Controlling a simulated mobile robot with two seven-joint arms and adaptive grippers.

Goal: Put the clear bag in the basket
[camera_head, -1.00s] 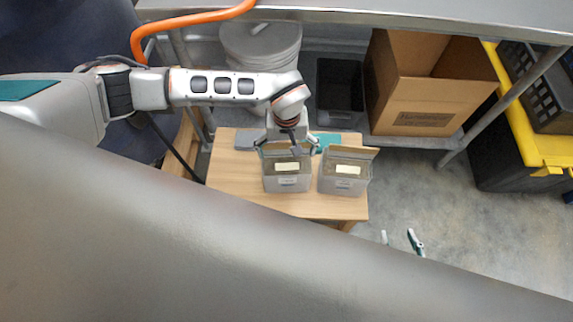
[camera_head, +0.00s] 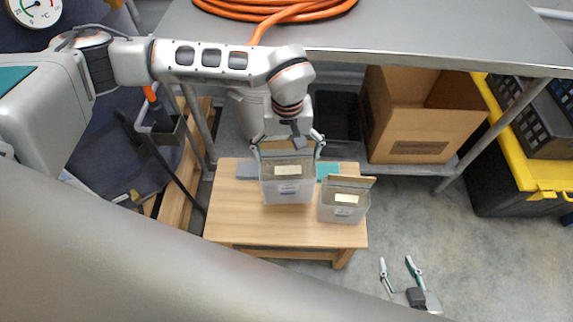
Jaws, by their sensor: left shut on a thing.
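My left gripper (camera_head: 287,152) is shut on the left of two clear, box-shaped bags. This held clear bag (camera_head: 285,192) has a pale label and brownish contents, and appears raised above the small wooden table. The gripper fingers are at the two sides of its top. A second, similar clear bag (camera_head: 342,211) stands on the table to its right, with a flap up at its top. My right gripper (camera_head: 395,260) is open and empty at the lower right, over the floor. I cannot tell for sure which container is the basket.
The wooden table (camera_head: 250,228) is clear at its front. A dark bin (camera_head: 337,112) and an open cardboard box (camera_head: 415,130) are under a metal bench (camera_head: 430,40) behind. Dark crates (camera_head: 547,120) and a yellow-lidded box (camera_head: 520,150) stand at the right. An orange hose lies on the bench.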

